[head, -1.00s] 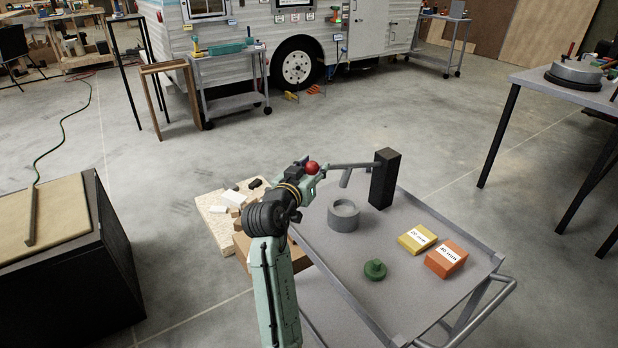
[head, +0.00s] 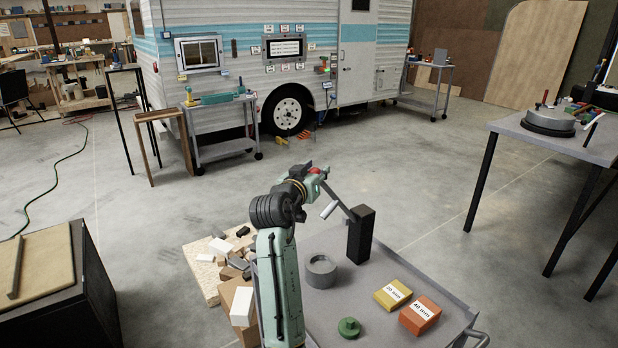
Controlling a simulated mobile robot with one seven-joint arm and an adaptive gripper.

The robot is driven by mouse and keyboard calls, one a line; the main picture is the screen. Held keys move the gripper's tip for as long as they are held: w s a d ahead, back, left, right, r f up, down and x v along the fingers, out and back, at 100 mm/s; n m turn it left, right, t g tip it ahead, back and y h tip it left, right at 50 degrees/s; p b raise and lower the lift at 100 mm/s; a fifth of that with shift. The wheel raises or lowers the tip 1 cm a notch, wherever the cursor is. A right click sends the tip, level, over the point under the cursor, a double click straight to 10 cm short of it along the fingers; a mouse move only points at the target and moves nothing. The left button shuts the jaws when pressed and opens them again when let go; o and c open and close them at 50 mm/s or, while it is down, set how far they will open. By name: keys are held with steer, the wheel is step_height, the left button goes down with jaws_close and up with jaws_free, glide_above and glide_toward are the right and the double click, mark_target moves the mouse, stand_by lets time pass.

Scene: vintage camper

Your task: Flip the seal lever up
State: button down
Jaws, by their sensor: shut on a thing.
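The seal lever (head: 336,198) is a grey bar pivoted on a black upright post (head: 361,235) on the grey cart. It slants up and to the left from the post. A pale cylinder (head: 328,210) hangs from the bar, tilted, above and clear of the round grey cup (head: 320,271). My gripper (head: 314,172) is shut on the red ball knob (head: 315,170) at the lever's free end. The gripper's fingers hide most of the knob.
On the cart top (head: 370,325) lie a yellow box (head: 392,294), an orange box (head: 420,316) and a green knobbed piece (head: 349,328). Wood offcuts (head: 237,262) lie left of my arm. A table (head: 575,142) stands at right. The floor beyond the cart is open.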

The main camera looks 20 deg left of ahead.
steer(key=shift+w+d+r, duration=0.1)
steer(key=shift+w+d, duration=0.1)
steer(key=shift+d, duration=0.2)
steer(key=c, duration=1.2)
jaws_free()
steer(key=shift+d, duration=0.15)
steer(key=shift+s+a, duration=0.2)
steer(key=s, duration=0.7)
steer(key=s+r, duration=0.1)
steer(key=s, duration=0.3)
steer(key=shift+s+a+r, duration=0.1)
steer(key=shift+s+a, duration=0.15)
steer(key=shift+a, duration=0.05)
